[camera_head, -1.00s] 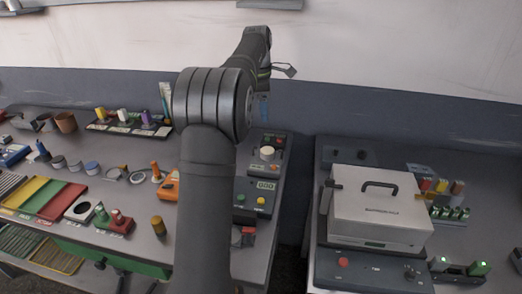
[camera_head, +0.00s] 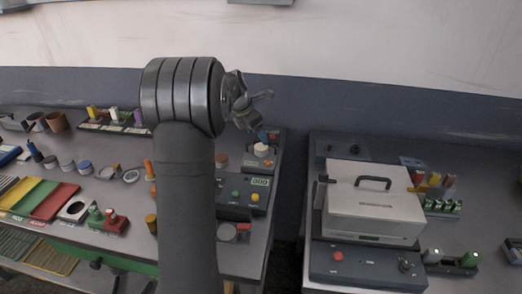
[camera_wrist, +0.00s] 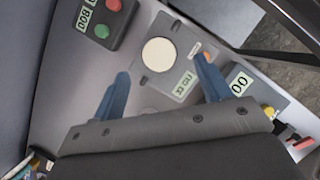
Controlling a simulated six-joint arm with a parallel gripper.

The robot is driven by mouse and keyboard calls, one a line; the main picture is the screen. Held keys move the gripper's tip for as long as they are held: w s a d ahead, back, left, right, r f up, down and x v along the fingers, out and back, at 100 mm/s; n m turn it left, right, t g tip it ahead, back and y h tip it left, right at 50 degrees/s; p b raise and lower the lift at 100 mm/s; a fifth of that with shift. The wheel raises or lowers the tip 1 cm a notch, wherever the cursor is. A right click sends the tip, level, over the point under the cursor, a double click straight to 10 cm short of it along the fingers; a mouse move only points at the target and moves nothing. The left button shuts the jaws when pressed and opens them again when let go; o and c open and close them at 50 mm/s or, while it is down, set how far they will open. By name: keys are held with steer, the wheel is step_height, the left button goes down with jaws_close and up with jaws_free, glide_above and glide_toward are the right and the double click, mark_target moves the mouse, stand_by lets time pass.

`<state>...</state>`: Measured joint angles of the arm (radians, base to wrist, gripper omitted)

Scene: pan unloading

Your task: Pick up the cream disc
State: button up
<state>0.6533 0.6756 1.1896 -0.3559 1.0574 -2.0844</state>
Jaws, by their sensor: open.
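The cream disc (camera_head: 261,149) sits on a small grey device with a display at the back right corner of the left bench. In the wrist view the disc (camera_wrist: 159,54) shows as a pale round face, unobstructed, on the device's grey plate (camera_wrist: 150,80). My gripper (camera_wrist: 163,66) is open and empty, with one blue finger to the left of the disc and one to the right. The gap in height cannot be told exactly.
A box with red and green buttons (camera_wrist: 107,15) lies beside the device. A control box with a display (camera_head: 250,193) stands nearer. A white lidded case (camera_head: 372,203) stands on the right bench. A gap separates the two benches.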

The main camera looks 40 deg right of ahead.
mark_target(260, 146)
steer(key=shift+a+x, duration=0.2)
steer(key=shift+x, duration=1.45)
steer(key=shift+a+x, duration=0.2)
steer(key=shift+x, duration=1.5)
steer(key=shift+w+f, duration=0.1)
steer(key=shift+w, duration=0.1)
steer(key=c, duration=1.2)
steer(key=shift+c, duration=0.2)
